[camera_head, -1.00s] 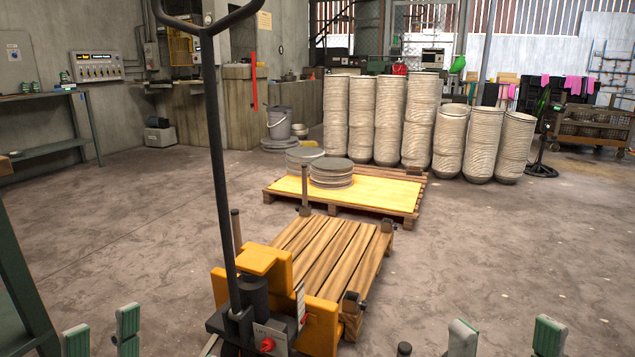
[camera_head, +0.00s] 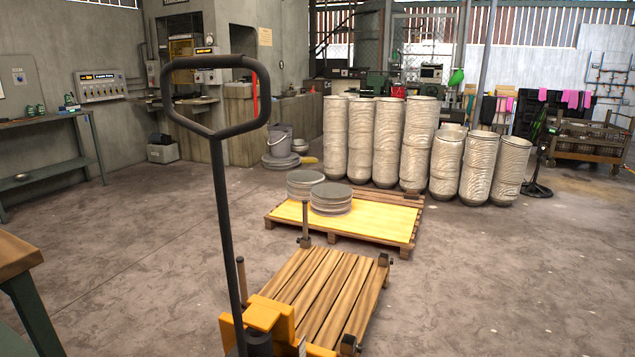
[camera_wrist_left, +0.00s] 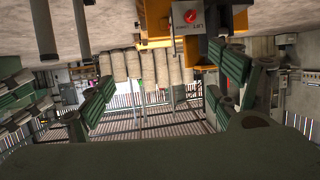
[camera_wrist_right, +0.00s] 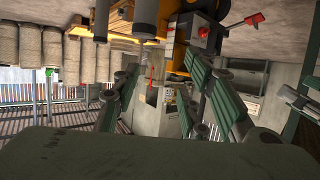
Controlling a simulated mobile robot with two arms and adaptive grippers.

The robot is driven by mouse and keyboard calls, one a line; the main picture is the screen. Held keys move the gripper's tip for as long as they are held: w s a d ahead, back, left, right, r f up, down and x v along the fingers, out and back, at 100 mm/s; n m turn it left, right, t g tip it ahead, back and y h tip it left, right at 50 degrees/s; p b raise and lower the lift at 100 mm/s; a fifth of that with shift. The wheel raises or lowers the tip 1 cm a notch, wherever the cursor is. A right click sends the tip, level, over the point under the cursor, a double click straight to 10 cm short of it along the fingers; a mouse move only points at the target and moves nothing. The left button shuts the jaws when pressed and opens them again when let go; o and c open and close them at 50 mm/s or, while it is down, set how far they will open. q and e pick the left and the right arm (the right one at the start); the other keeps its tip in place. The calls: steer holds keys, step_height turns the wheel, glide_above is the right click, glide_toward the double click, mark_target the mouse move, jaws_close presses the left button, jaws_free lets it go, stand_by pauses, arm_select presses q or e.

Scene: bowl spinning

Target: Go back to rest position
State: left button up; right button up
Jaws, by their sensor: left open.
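My left gripper (camera_wrist_left: 158,92) shows in the left wrist view with its green-padded fingers apart and nothing between them. My right gripper (camera_wrist_right: 158,95) shows in the right wrist view, also with its fingers spread and empty. Both wrist pictures look upside down. Neither gripper is in the head view. A yellow pallet jack (camera_head: 262,315) with a tall black handle (camera_head: 219,180) stands directly in front of me. Parts of it show at the top of both wrist views. A wooden slatted pallet (camera_head: 325,288) lies just beyond its yellow body.
A yellow-topped pallet (camera_head: 365,222) with stacked grey discs (camera_head: 331,199) lies farther ahead. Tall stacks of bowls (camera_head: 388,140) stand behind it. A table corner (camera_head: 15,255) is close at left, and a green bench (camera_head: 45,150) is farther back. Floor at right is clear.

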arm_select(q)
steer(key=s+a+f+g+y+p, duration=0.1)
steer(key=s+a+f+g+p, duration=0.2)
steer(key=s, duration=0.8)
steer(key=s+a+f+g+y+p, duration=0.1)
steer(key=s+a+f+g+p, duration=0.3)
steer(key=s, duration=0.8)
steer(key=s+a+f+g+y+p, duration=0.1)
steer(key=s+a+f+g+p, duration=0.2)
steer(key=s, duration=0.9)
step_height(320, 180, down, 2)
steer(key=shift+s+a+n+g+p, duration=0.2)
steer(key=shift+n+g+p, duration=0.1)
steer(key=shift+g+p, duration=0.9)
arm_select(e)
steer(key=s+d+f+g+h, duration=0.1)
steer(key=s+d+f+g, duration=0.2)
steer(key=s, duration=0.8)
steer(key=s+d+f+g+h, duration=0.1)
steer(key=s+d+f+g, duration=0.3)
steer(key=s, duration=0.8)
steer(key=s+d+f+g+h, duration=0.1)
steer(key=s+d+f+g, duration=0.2)
steer(key=s, duration=0.9)
step_height(320, 180, down, 2)
steer(key=shift+s+d+f+m+g, duration=0.1)
steer(key=shift+s+d+m+g, duration=0.15)
steer(key=shift+g, duration=0.95)
